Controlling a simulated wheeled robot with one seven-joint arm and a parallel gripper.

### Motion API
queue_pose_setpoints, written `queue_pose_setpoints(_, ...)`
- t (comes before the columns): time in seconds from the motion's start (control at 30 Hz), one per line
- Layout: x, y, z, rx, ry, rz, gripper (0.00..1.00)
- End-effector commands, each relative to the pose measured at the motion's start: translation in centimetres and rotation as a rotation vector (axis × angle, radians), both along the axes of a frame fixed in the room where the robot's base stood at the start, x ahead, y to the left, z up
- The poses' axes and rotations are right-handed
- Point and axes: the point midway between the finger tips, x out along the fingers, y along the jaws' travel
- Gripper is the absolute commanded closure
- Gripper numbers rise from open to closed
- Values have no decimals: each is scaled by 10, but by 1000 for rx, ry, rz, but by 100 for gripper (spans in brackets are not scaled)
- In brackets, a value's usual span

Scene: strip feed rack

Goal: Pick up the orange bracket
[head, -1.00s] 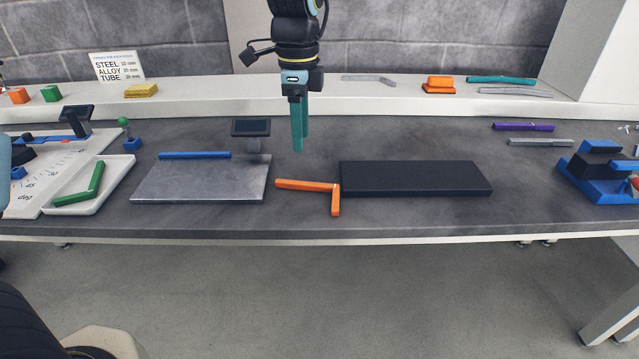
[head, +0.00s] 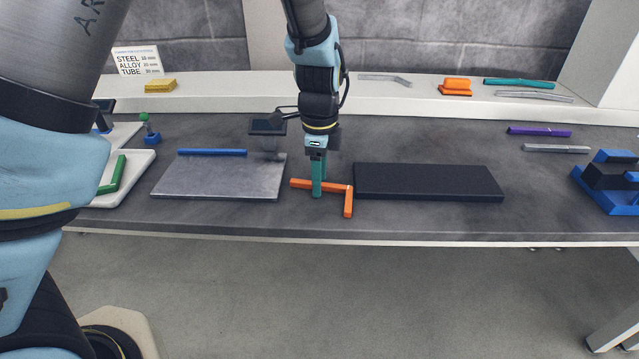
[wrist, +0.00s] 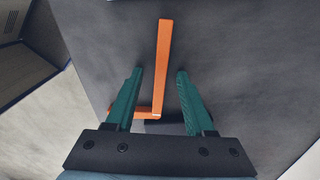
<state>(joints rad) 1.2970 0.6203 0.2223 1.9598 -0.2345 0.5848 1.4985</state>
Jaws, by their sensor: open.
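The orange bracket (head: 336,187) is an L-shaped bar lying on the grey bench between the metal plate and the black block. It also shows in the wrist view (wrist: 163,65), its long leg running away between my fingers and its short leg partly behind the left finger. My gripper (head: 318,190) points down at the long leg in the head view, with the teal fingers overlapping it. In the wrist view my gripper (wrist: 159,75) is open, one finger on each side of the long leg, with a gap on both sides.
The metal plate (head: 215,180) with a blue rod (head: 212,152) lies left of the bracket. The black block (head: 430,182) is close on its right. A small dark screen on a stand (head: 267,127) is behind. The bench front edge is near.

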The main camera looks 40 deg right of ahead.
Motion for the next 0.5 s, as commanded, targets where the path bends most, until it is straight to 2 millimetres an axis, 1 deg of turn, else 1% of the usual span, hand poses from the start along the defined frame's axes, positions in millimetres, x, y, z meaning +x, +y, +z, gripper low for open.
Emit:
queue_pose_setpoints(0.13, 0, 0, 0, 0, 0, 0, 47)
queue_pose_setpoints(0.5, 0, 0, 0, 0, 0, 0, 89)
